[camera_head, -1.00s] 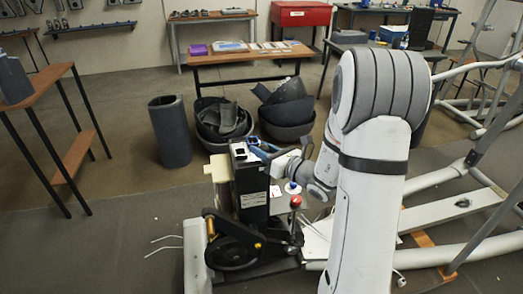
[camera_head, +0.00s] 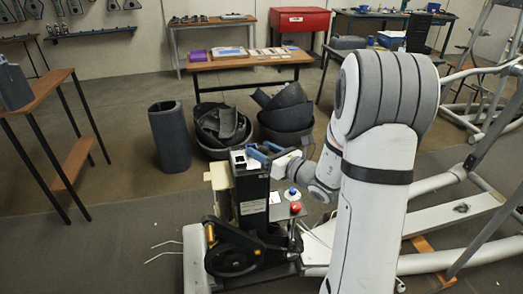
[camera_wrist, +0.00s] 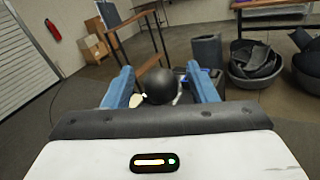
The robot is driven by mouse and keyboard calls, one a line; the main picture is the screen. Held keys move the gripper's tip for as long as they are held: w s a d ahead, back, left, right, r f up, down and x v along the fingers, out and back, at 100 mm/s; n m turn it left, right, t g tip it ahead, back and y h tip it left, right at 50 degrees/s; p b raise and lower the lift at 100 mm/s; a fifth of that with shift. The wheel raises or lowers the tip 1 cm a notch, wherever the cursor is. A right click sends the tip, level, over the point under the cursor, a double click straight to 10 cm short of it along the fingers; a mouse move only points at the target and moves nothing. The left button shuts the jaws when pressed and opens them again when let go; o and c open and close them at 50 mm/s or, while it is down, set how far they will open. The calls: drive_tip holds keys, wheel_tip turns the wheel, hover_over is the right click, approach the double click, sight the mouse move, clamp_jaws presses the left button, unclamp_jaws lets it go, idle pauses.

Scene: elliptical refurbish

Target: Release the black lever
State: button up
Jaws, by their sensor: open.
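The black lever's round knob (camera_wrist: 162,86) shows in the wrist view between the two blue fingers of my gripper (camera_wrist: 160,90), with gaps on both sides. The fingers are spread open. In the head view my gripper (camera_head: 266,153) is at the top of the dark exercise-machine column (camera_head: 252,195), and its blue fingers point left. The lever cannot be made out clearly there, behind or among the fingers. The lever's shaft is hidden below the knob in the wrist view.
A red knob (camera_head: 295,208) and a blue-topped white part (camera_head: 291,193) stand close below my wrist. A black flywheel (camera_head: 232,252) sits at the machine's front. Dark bins (camera_head: 287,118) stand behind. Open floor (camera_head: 110,220) lies to the left.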

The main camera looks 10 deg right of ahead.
drive_tip(key=v, duration=0.7)
drive_tip(key=shift+s+d, duration=0.15)
drive_tip(key=shift+s, duration=0.05)
drive_tip(key=s+a+r+n+g+p, duration=0.1)
drive_tip(key=s+a+n+g+p, duration=0.1)
drive_tip(key=s+a+n+g, duration=1.35)
drive_tip(key=s+d+r+n+t+h+p, duration=0.1)
drive_tip(key=s+d+r+n+t+h, duration=0.2)
drive_tip(key=s+d+n+h, duration=0.3)
drive_tip(key=d+n+h, duration=0.4)
drive_tip(key=n, duration=0.6)
drive_tip(key=shift+d+p, duration=0.15)
drive_tip(key=shift+p, duration=0.2)
